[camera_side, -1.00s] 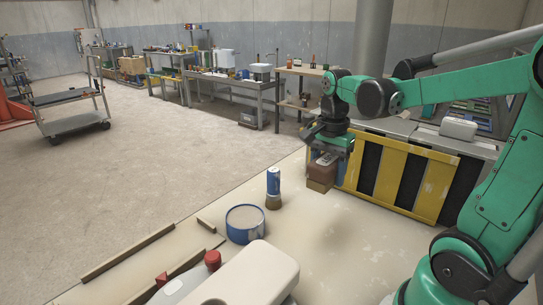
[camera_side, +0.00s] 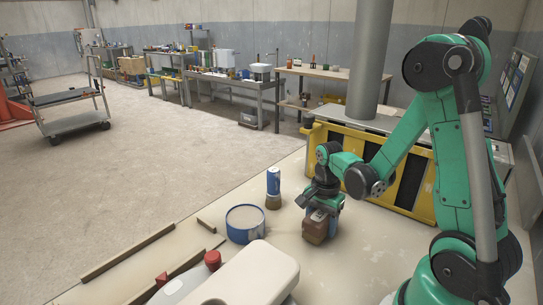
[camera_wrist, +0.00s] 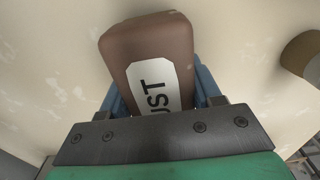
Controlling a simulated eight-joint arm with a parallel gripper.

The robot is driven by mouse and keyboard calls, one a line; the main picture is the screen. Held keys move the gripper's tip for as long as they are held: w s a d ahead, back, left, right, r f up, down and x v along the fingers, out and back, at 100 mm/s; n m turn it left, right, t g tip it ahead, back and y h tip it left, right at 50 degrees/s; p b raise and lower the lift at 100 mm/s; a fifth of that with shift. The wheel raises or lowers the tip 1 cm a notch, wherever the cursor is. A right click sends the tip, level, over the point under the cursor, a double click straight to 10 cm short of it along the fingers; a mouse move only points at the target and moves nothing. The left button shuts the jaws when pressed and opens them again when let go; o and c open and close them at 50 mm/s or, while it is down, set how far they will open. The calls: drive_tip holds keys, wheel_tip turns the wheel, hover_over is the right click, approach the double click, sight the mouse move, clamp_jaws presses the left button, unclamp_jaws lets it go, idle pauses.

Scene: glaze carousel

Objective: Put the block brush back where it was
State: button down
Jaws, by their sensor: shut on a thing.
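The block brush, a brown block with a white label reading "UST" in part, shows below my gripper in the side view (camera_side: 316,230) and fills the middle of the wrist view (camera_wrist: 128,45). My gripper (camera_side: 321,211) is shut on it, with blue fingers on both sides in the wrist view (camera_wrist: 160,92). The brush is low over the pale tabletop, upright; I cannot tell whether its underside touches. My gripper hides its upper part in the side view.
A blue-and-white cylinder with a brown base (camera_side: 273,185) stands to the left of the brush. A blue-rimmed round tub (camera_side: 245,223) is further left. A yellow-framed rack (camera_side: 372,150) stands behind. Wooden strips (camera_side: 128,254) lie at front left. Tabletop right of the brush is clear.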

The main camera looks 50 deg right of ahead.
sight(322, 213)
drive_tip(key=shift+f, duration=0.3)
drive_tip(key=shift+c, duration=0.8)
unclamp_jaws()
wheel_tip(322, 213, up, 12)
drive_tip(key=shift+r, duration=0.1)
drive_tip(key=w+a+r+n+t, duration=0.1)
drive_tip(key=a+n+t, duration=0.6)
drive_tip(key=a+n, duration=0.5)
drive_tip(key=n, duration=0.6)
drive_tip(key=shift+w+a+r, duration=0.2)
drive_tip(key=shift+w+r, duration=0.1)
drive_tip(key=shift+w, duration=0.05)
